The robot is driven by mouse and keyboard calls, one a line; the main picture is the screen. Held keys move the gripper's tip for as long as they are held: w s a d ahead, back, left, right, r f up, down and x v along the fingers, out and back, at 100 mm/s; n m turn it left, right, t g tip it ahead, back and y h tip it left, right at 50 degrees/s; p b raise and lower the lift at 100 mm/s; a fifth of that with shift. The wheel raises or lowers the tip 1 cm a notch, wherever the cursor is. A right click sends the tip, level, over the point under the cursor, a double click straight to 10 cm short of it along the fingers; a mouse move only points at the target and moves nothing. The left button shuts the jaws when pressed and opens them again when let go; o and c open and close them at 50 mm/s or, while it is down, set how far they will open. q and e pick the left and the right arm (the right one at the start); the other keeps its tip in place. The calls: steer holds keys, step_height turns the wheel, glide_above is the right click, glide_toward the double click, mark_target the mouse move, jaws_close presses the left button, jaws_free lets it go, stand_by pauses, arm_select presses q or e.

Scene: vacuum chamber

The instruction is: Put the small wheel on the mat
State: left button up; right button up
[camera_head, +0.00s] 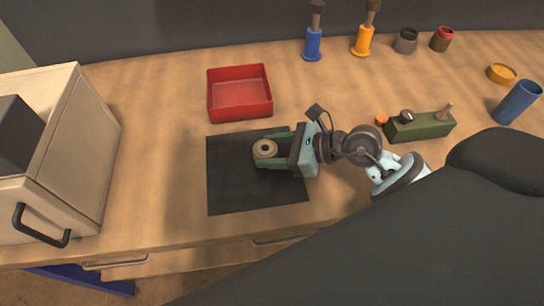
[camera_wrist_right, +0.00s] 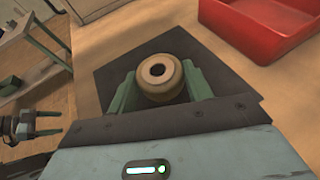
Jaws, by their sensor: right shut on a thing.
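The small wheel (camera_head: 265,148) is tan and brown with a hole in its middle. It also shows in the right wrist view (camera_wrist_right: 160,76). My right gripper (camera_head: 266,150) is shut on it, with one green finger on each side. The wheel is over the black mat (camera_head: 235,192), within its edges; I cannot tell whether it touches the mat. My left gripper is not in the head view.
A red tray (camera_head: 240,115) stands just behind the mat. A beige cabinet (camera_head: 85,150) with a dark handle is at the left. A green block with knobs (camera_head: 420,127) is to the right, with a blue cup (camera_head: 517,102) beyond. The mat's front and left parts are clear.

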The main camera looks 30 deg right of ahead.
steer(key=shift+f, duration=1.7)
steer(key=shift+f, duration=0.1)
steer(key=shift+f+b, duration=0.15)
steer(key=shift+b, duration=0.15)
steer(key=o, duration=1.2)
steer(key=v, duration=1)
steer(key=shift+s+d+b, duration=0.15)
steer(key=shift+d+b, duration=0.1)
steer(key=shift+b, duration=0.15)
steer(key=shift+s+d+r, duration=0.4)
steer(key=shift+d+r, duration=0.1)
steer(key=shift+r, duration=0.05)
